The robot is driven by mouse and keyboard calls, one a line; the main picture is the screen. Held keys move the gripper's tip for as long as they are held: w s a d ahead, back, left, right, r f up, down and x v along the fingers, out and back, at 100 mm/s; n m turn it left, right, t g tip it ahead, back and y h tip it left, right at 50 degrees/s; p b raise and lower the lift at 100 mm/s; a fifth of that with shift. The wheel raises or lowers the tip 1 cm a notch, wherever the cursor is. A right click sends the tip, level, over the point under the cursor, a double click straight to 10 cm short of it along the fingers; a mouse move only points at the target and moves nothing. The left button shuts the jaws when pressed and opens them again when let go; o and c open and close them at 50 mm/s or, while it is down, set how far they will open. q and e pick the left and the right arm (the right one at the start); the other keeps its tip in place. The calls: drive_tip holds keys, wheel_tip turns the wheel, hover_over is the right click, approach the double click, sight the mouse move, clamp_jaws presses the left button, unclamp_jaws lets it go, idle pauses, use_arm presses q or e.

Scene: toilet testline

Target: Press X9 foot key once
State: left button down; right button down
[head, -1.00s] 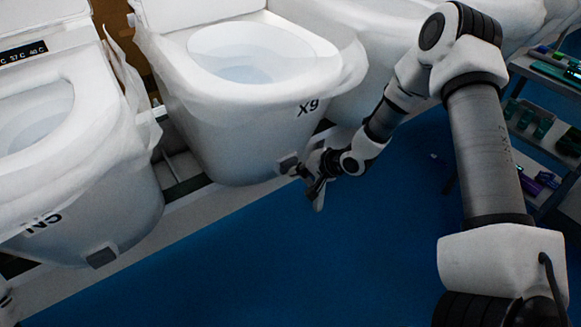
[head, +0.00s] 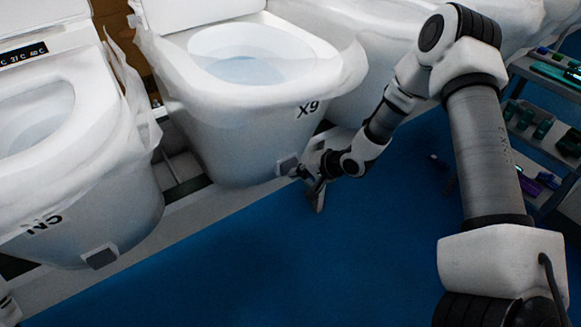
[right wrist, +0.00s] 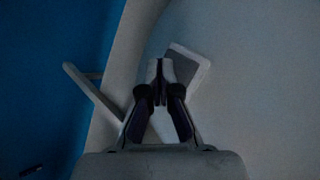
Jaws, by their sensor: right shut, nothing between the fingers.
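The X9 toilet (head: 240,110) stands in the middle of the head view, with its X9 label on the bowl's right side. Its foot key (head: 287,166) is a small grey square low on the bowl. My right gripper (head: 299,171) is shut and empty, with its tips right beside the key's right edge. In the right wrist view the shut fingertips (right wrist: 160,66) lie over the lower left part of the grey key (right wrist: 188,70). I cannot tell whether they touch it.
The N5 toilet (head: 70,150) stands at the left with its own grey key (head: 101,257). More white toilets (head: 385,45) continue to the right. A shelf rack (head: 545,125) with small items stands at the far right. The blue floor (head: 300,270) in front is clear.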

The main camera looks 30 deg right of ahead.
drive_tip(key=shift+s, duration=0.6)
drive_tip(key=s+p, duration=0.1)
drive_tip(key=s, duration=0.1)
drive_tip(key=s+p, duration=0.2)
drive_tip(key=shift+s+d, duration=0.2)
drive_tip(key=shift+s, duration=0.2)
idle(0.4)
